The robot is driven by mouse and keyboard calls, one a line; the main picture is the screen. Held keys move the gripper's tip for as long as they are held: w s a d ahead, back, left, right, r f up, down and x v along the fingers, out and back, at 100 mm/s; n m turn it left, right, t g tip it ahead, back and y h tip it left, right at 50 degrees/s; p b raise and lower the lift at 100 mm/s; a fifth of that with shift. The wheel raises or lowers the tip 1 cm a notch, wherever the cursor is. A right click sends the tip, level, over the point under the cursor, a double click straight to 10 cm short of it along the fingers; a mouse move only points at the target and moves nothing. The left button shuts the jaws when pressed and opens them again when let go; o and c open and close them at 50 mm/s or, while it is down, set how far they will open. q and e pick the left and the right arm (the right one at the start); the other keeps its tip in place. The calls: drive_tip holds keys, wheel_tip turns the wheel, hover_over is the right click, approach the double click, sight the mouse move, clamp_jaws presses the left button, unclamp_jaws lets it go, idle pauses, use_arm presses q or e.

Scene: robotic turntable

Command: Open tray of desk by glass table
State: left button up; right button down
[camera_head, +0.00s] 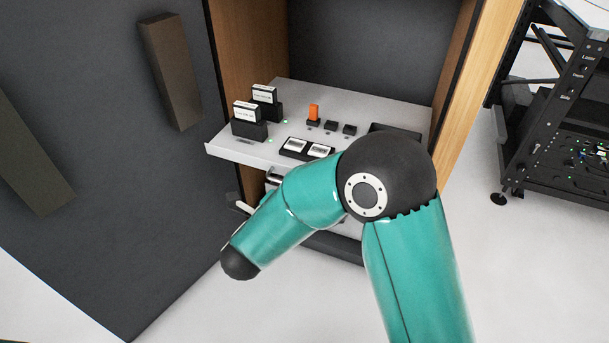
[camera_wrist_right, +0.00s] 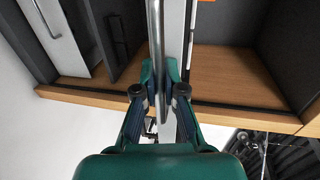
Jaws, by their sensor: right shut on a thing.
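The desk is a wooden cabinet (camera_head: 474,85) with dark inner walls. Its light grey tray (camera_head: 232,152) carries several small devices, and the tray's front edge reaches out past the left side panel. In the right wrist view a metal bar handle (camera_wrist_right: 154,30) runs beside a pale strip (camera_wrist_right: 176,25), which looks like the tray's front. My right gripper (camera_wrist_right: 160,80) is shut on this handle, one finger on each side. In the head view my right arm crosses before the desk and hides the gripper and the tray's right front. My left gripper is in neither view.
A large dark panel (camera_head: 90,110) stands at left. A black rack (camera_head: 560,120) is at right. White floor (camera_head: 510,270) is clear at lower right.

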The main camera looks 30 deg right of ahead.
drive_tip(key=shift+s+a+f, duration=0.2)
drive_tip(key=shift+s+a, duration=0.35)
drive_tip(key=shift+a, duration=0.1)
drive_tip(key=c, duration=1.5)
unclamp_jaws()
drive_tip(key=shift+c, duration=0.2)
drive_tip(key=shift+r, duration=0.15)
drive_tip(key=v, duration=1.1)
drive_tip(key=shift+s+a, duration=0.3)
